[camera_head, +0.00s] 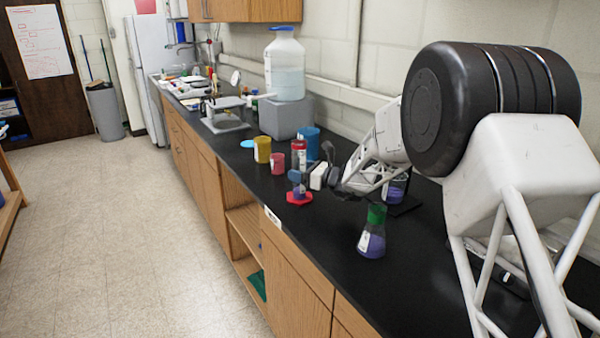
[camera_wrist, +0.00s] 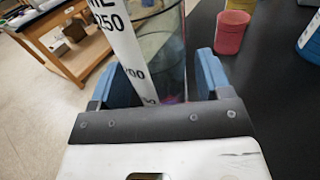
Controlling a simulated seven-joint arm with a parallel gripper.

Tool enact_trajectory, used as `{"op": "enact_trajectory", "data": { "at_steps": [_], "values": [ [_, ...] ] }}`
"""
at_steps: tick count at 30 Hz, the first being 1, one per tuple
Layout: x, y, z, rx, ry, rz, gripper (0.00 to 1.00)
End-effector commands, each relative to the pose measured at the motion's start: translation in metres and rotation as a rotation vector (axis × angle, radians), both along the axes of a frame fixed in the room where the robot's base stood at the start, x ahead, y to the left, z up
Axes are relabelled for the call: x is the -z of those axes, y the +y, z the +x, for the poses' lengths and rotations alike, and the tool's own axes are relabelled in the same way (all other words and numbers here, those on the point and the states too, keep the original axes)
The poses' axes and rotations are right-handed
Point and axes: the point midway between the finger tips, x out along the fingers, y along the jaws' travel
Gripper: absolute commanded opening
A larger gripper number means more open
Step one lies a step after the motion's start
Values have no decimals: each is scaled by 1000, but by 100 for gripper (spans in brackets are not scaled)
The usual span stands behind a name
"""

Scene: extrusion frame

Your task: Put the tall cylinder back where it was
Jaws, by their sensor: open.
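The tall cylinder (camera_head: 299,158) is clear, with a white label, a red upper part and a red base (camera_head: 299,198). It stands upright on the black counter near the front edge, with a little purple at its bottom. My gripper (camera_head: 298,177) is low at the cylinder, its blue fingers around it. In the wrist view the cylinder (camera_wrist: 165,45) stands between the two open fingers (camera_wrist: 155,85), its printed scale facing me. Its base is hidden there by my gripper. I cannot tell whether a finger touches the glass.
A pink cup (camera_head: 277,163), a yellow cup (camera_head: 262,150) and a blue container (camera_head: 309,140) stand close behind. A green-necked flask (camera_head: 372,238) with purple liquid stands nearer on the counter. A large jug (camera_head: 284,65) sits on a grey block (camera_head: 286,118). Bare counter lies around the flask.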

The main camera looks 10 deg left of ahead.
Motion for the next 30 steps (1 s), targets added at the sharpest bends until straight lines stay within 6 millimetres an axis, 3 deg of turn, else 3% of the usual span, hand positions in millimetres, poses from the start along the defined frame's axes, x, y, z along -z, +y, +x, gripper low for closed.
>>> {"op": "enact_trajectory", "data": {
  "at_steps": [8,22,30],
  "values": [
    [1,-26,-7,1,1,-1,71],
    [1,-96,-25,2,1,0,71],
    [0,-114,-30,0,1,0,71]
  ]
}}
